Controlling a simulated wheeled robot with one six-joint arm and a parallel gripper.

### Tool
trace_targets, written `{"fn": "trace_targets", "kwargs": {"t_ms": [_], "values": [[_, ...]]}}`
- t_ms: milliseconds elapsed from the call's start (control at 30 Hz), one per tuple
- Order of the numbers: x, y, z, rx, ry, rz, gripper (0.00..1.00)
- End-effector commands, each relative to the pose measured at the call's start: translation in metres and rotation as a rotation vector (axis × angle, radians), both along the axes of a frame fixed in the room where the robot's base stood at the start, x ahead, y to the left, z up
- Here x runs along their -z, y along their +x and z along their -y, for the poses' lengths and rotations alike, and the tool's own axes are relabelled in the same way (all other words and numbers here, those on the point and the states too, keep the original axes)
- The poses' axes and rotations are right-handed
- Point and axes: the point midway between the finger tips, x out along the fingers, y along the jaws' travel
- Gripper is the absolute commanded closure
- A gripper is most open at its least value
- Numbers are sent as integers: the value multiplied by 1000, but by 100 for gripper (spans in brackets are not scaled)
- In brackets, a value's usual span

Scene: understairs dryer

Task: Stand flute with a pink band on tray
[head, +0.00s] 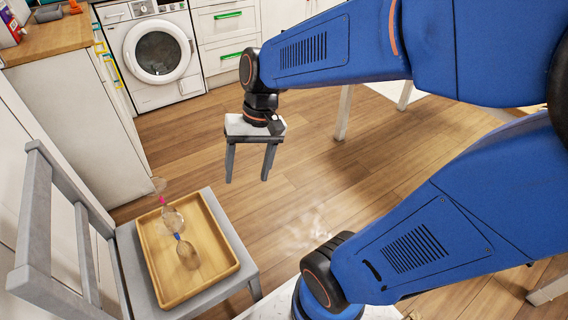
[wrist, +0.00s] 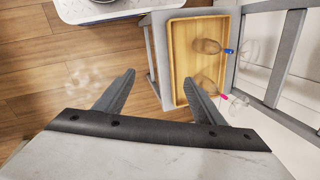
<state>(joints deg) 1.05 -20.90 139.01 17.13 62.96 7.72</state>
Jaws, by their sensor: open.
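The clear glass with a pink band (head: 162,200) appears to stand upside down in the wooden tray (head: 155,268), bowl low and foot up. In the wrist view its pink band (wrist: 223,96) shows beside the right fingertip, and the tray (wrist: 180,35) lies beyond that finger. My gripper (head: 249,180) is open and empty, in the air over the floor to the right of the tray. In the wrist view my gripper (wrist: 160,76) has nothing between its fingers. The glass's clear outline is faint.
A second clear glass with a blue band (head: 178,237) stands close by in the tray, also apparently foot up. The tray rests on a grey chair (head: 215,291), whose slatted back rises at the left. A washing machine (head: 158,55) and cabinets stand behind. Wooden floor is open around my gripper.

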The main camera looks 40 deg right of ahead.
Motion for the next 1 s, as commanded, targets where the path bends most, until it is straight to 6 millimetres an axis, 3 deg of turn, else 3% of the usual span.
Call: {"fn": "trace_targets", "kwargs": {"t_ms": [600, 1000], "values": [[-39, -63, 53, -208, -277, 392, 37], [-44, -70, 60, -236, -323, 444, 37]]}}
